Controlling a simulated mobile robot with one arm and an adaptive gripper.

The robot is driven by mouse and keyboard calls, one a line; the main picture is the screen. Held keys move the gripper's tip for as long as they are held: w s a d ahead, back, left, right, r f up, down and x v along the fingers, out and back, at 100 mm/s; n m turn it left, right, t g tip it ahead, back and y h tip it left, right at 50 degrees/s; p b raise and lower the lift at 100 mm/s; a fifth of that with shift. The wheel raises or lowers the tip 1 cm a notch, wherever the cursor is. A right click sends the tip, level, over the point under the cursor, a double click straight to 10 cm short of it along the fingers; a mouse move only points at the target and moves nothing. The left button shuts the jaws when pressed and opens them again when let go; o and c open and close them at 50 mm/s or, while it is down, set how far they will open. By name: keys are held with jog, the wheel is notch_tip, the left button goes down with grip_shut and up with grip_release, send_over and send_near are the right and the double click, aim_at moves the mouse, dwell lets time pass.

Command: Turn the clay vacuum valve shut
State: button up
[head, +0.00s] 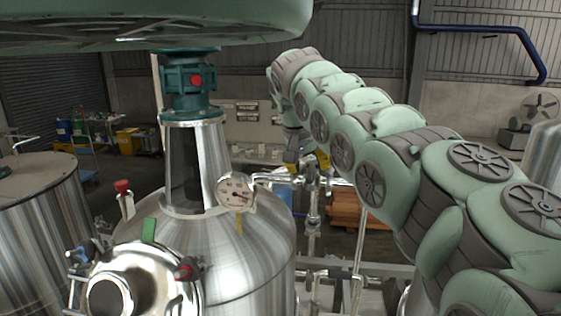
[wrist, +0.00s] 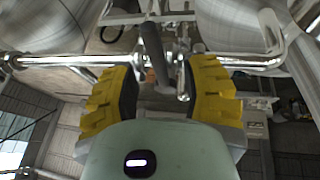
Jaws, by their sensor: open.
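My gripper (wrist: 163,85) is open in the wrist view, with its two yellow-and-black fingers spread apart. A dark grey-brown lever handle (wrist: 156,52) lies between the fingers, with gaps on both sides. It looks like the valve's handle, mounted by the steel pipe (wrist: 80,61) that crosses the view. I cannot be sure of its clay colour. In the head view my gripper (head: 322,160) is a small patch of yellow beside the pipe fittings (head: 312,182), right of the near tank; the handle cannot be made out there.
A steel tank (head: 245,250) with a round gauge (head: 236,192) and a teal-topped column stands just left of the pipework. Another tank (head: 35,215) is at far left. Rails and pipes (head: 345,270) run below the fittings. Wooden pallets (head: 345,207) lie behind.

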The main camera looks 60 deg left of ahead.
jog(key=v, duration=1)
jog(key=shift+s, duration=0.15)
jog(key=shift+r, duration=0.1)
